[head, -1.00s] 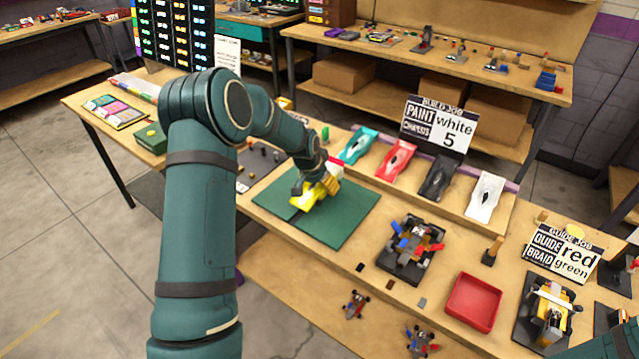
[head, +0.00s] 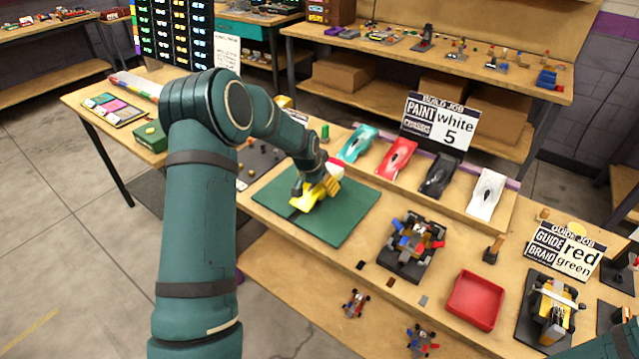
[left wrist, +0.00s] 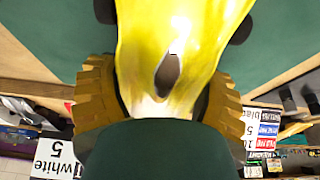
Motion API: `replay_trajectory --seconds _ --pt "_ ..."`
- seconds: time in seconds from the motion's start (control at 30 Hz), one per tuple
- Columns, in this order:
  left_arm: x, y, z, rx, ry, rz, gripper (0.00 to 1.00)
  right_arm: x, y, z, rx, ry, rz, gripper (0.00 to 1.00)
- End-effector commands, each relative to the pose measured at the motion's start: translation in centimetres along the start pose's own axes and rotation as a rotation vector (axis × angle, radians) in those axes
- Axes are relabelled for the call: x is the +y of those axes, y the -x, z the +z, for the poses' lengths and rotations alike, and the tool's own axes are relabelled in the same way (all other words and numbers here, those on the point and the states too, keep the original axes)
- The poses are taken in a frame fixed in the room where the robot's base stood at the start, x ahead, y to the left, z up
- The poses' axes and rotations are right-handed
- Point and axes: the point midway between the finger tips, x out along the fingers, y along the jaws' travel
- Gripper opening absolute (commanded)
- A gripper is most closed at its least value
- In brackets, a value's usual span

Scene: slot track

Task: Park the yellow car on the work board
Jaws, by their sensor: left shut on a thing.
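The yellow car (head: 306,200) is at the green work board (head: 345,225), over its upper left part. I cannot tell whether the car touches the board. My left gripper (head: 312,188) is shut on the car from above. In the left wrist view the yellow body (left wrist: 180,40) with its dark cockpit opening fills the middle, and the tan fingers of my left gripper (left wrist: 160,98) press on both its sides. Dark wheels show at the car's sides, with the green board behind. My right gripper is not in view; only part of an arm shows at the lower right corner.
Teal, red, black and white car bodies (head: 487,193) stand on a raised strip behind the board. A chassis on a black stand (head: 405,262) and a red tray (head: 475,299) are to the right. The board's front right part is clear.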

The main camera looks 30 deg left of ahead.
Motion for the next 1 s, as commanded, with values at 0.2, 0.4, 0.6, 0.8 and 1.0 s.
replay_trajectory --seconds 0.2,0.4,0.6,0.8,1.0 --pt "0.0 -0.5 0.2 0.001 0.000 0.000 0.27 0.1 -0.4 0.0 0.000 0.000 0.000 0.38" --pt "0.0 -0.9 0.4 0.001 0.000 0.000 0.27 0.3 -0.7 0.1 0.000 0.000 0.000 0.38" --pt "0.0 -0.9 0.4 0.001 0.000 0.000 1.00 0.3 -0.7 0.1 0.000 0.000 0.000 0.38" --pt "0.0 -1.0 0.4 0.000 0.000 0.000 1.00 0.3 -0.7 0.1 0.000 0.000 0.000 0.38" --pt "-0.1 0.5 0.3 0.003 0.000 -0.002 1.00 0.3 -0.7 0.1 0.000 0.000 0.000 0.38"
